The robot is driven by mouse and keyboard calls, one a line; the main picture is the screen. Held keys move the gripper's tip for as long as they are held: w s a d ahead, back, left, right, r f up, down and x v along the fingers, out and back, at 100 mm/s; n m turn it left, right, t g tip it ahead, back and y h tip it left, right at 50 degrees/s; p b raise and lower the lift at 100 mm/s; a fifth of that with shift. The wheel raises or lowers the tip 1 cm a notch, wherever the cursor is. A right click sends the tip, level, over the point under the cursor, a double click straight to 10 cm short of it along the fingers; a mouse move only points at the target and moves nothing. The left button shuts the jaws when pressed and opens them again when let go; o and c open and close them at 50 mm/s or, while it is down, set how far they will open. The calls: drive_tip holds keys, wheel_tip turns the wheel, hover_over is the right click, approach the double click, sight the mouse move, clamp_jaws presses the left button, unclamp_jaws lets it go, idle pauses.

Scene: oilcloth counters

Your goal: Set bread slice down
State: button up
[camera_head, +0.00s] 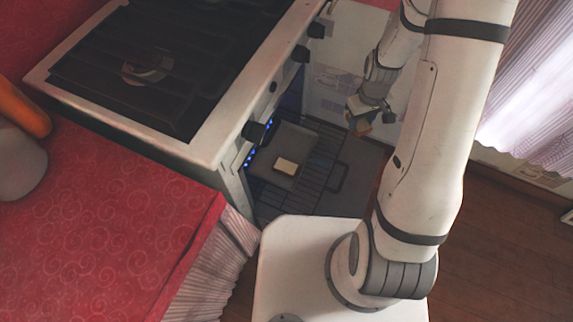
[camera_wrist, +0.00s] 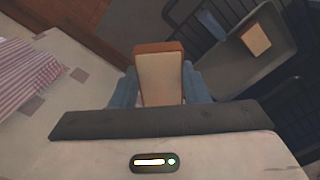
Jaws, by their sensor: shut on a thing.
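A bread slice (camera_wrist: 160,78) with a brown crust is held upright between the blue-grey fingers of my gripper (camera_wrist: 158,84) in the wrist view. In the head view the held slice (camera_head: 362,126) shows small at the end of my arm, with my gripper (camera_head: 371,110) shut on it. It is right of the open oven, near the open door. A second bread slice (camera_head: 286,166) lies on a dark tray (camera_head: 268,178) on the oven rack. The wrist view also shows this slice (camera_wrist: 257,40) on the tray (camera_wrist: 226,66), at upper right.
The stove (camera_head: 172,140) with a dark cooktop stands at upper left. A wire rack (camera_head: 318,184) extends from the oven over the open door (camera_head: 358,172). Bare tray surface lies around the second slice. A red-clothed counter (camera_head: 100,225) is at left.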

drive_tip(key=s+d+f+n+b, duration=0.2)
drive_tip(key=s+f+n+b, duration=0.2)
drive_tip(key=f+b, duration=0.6)
drive_tip(key=b, duration=0.3)
hover_over(300, 148)
drive_tip(key=f, duration=0.2)
drive_tip(key=shift+s+d+f, duration=0.1)
drive_tip(key=shift+s+f, duration=0.1)
drive_tip(key=shift+f, duration=0.4)
drive_tip(key=shift+w+f+b, duration=0.1)
drive_tip(key=shift+f+b, duration=1.45)
drive_tip(key=shift+f, duration=1.1)
drive_tip(key=shift+f, duration=0.2)
drive_tip(key=o, duration=1)
drive_tip(key=shift+c, duration=0.2)
drive_tip(key=shift+r, duration=0.1)
